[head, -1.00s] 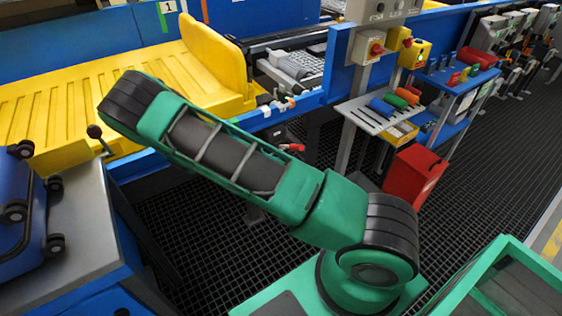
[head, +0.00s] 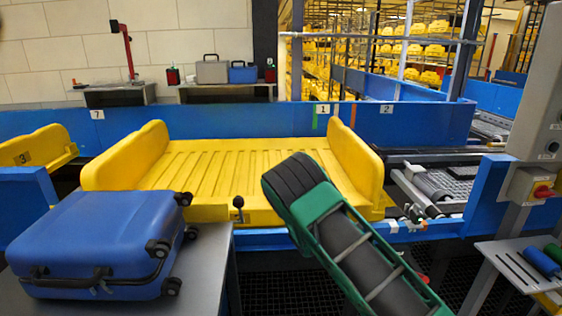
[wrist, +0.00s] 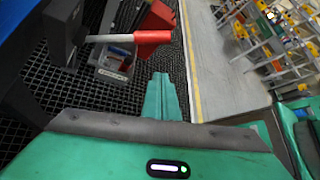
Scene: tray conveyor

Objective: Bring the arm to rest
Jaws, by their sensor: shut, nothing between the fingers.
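My arm (head: 350,240) is green and dark grey and rises from the bottom right of the head view, its bent joint in front of the right end of the yellow tray. My gripper is outside the head view. In the wrist view my gripper (wrist: 162,92) shows as two green fingers close together, with nothing between them. Dark floor grating lies beyond the fingertips.
A yellow tray (head: 225,165) stands empty on the blue conveyor. A blue suitcase (head: 100,240) lies on the grey table (head: 212,262) at left. In the wrist view a red-handled part (wrist: 125,38) is near the fingers, and a walkway (wrist: 225,70) is at right.

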